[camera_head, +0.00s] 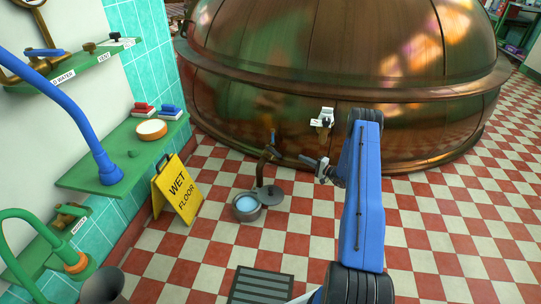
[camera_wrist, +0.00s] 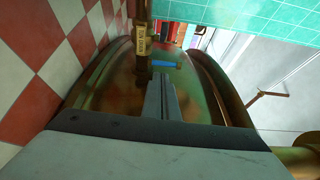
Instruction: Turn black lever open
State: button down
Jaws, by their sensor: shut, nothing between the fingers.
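I cannot clearly make out a black lever. A small pale fitting with a dark part (camera_head: 323,121) sits on the lower wall of the copper kettle, and a dark knob (camera_head: 89,46) is on the upper left shelf by a VENT label. My gripper (camera_head: 316,164) is in front of the kettle, right of a brass standpipe (camera_head: 268,155) with a blue lever (camera_head: 273,137). In the wrist view the gripper's fingers (camera_wrist: 161,92) are together and empty. A brass pipe with a yellow label (camera_wrist: 141,38) and a blue lever (camera_wrist: 164,64) show just beyond the fingertips.
A metal bucket of water (camera_head: 247,207) stands by the standpipe. A yellow wet floor sign (camera_head: 178,190) stands to its left. The kettle (camera_head: 400,130) fills the back. Green shelves (camera_head: 105,160) line the left wall. Checkered floor on the right (camera_head: 460,220) is clear.

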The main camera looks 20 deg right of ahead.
aim_at(273, 152)
jog(key=w+a, duration=0.7)
jog(key=a, duration=0.1)
jog(key=shift+w+a, duration=0.25)
jog(key=shift+w, duration=0.15)
dwell(0.4)
jog(key=shift+a, duration=0.15)
